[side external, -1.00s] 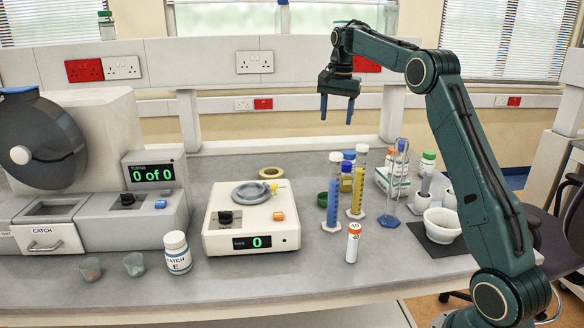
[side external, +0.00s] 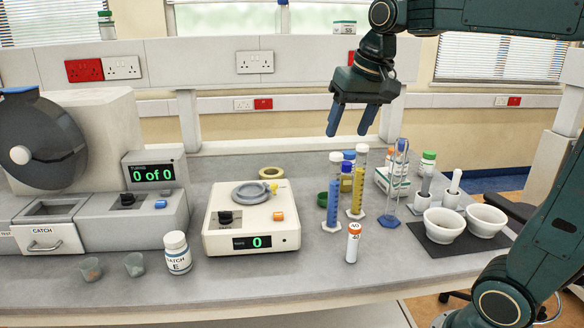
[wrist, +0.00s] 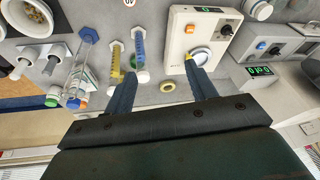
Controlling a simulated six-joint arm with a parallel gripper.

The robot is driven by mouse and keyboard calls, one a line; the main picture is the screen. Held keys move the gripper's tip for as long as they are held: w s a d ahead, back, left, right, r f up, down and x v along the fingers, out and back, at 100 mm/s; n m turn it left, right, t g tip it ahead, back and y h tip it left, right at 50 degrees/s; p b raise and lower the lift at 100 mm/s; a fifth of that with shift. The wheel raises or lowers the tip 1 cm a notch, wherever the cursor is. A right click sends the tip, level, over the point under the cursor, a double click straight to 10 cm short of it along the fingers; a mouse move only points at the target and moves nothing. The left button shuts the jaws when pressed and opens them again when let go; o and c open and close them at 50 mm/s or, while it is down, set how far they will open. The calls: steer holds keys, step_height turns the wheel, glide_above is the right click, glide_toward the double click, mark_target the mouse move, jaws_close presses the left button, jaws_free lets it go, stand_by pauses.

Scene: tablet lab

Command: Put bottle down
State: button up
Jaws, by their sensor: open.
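My gripper (side external: 347,133) is open and empty, high above the back of the bench. Its two blue fingers also show in the wrist view (wrist: 160,68), with nothing between them. A white bottle with an orange cap (side external: 352,243) stands upright near the bench's front edge. A white bottle labelled BATCH E (side external: 178,256) stands upright to the left of the balance. A bottle with a blue cap and yellow contents (side external: 346,179) stands behind the cylinders. I cannot tell which bottle the task names.
Two measuring cylinders, blue (side external: 333,200) and yellow (side external: 357,190), and an empty one (side external: 392,195) stand upright below my gripper. Two white mortars (side external: 443,226) rest on a dark mat.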

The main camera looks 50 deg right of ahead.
steer(key=s+a+f+n+t, duration=0.1)
steer(key=s+a+f+n, duration=0.2)
steer(key=s, duration=0.4)
steer(key=s+a+f+n, duration=0.2)
steer(key=s+a+f, duration=0.2)
steer(key=s+f, duration=0.2)
steer(key=shift+s+f+n+t+y, duration=0.15)
steer(key=shift+s+n+t+y, duration=0.25)
steer(key=shift+s, duration=0.5)
